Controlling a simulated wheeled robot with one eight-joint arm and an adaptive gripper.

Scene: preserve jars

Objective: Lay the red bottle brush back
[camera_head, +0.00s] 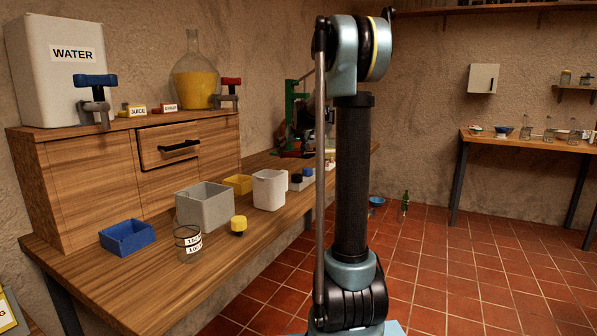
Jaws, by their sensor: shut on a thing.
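My arm rises through the middle of the head view, and its upper part bends away behind itself. My gripper cannot be made out; the arm hides the area behind it. The red bottle brush cannot be made out either. A dark shape beside a green stand (289,104) at the far part of the wooden bench (130,295) is partly covered by my arm, and I cannot tell what it is.
On the bench are a blue tray (127,237), a glass jar (187,243), a grey bin (204,206), a yellow-capped jar (238,226) and a white container (269,190). A wooden cabinet (85,185) stands behind. A green bottle (405,202) stands on the tiled floor.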

